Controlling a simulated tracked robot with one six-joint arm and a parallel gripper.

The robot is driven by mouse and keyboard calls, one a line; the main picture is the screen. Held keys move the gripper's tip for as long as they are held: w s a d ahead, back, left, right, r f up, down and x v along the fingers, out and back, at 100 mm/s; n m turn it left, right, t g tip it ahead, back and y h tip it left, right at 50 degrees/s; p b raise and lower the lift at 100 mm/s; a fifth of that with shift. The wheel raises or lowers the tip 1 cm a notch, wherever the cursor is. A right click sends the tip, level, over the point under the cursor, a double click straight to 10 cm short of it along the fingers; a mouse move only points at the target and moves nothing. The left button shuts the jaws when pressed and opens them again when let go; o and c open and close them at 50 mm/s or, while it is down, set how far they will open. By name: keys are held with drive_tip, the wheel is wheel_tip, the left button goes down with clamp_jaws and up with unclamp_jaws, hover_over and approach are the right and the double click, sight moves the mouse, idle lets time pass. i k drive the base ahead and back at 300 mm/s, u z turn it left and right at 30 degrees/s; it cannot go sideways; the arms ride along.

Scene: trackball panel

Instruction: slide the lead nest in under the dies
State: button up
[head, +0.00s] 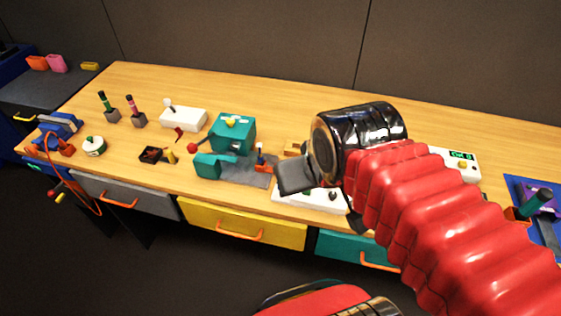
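A teal press (232,131) stands on a grey plate (246,174) near the bench's front edge, with a red-knobbed lever (194,148) at its left. A small orange-red block with a dark upright post (263,164), which looks like the lead nest, sits at the plate's right side, apart from the press body. The dies are too small to make out. My gripper (328,200) is to the right of the nest, over a white panel. One dark finger shows at left and part of another at lower right, with a gap between them. Nothing shows held. My red arm hides part of the panel.
The white panel (318,196) with dark buttons lies under my gripper. A white box with a green display (461,158) and a blue mat (518,186) are at right. Small tools and a white block (183,119) stand at left. The bench's back strip is clear.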

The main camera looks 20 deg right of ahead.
sight(265, 168)
drive_tip(key=u, duration=0.05)
drive_tip(key=k, duration=0.6)
drive_tip(key=u, duration=0.35)
drive_tip(key=i, duration=1.1)
drive_tip(key=u, duration=0.3)
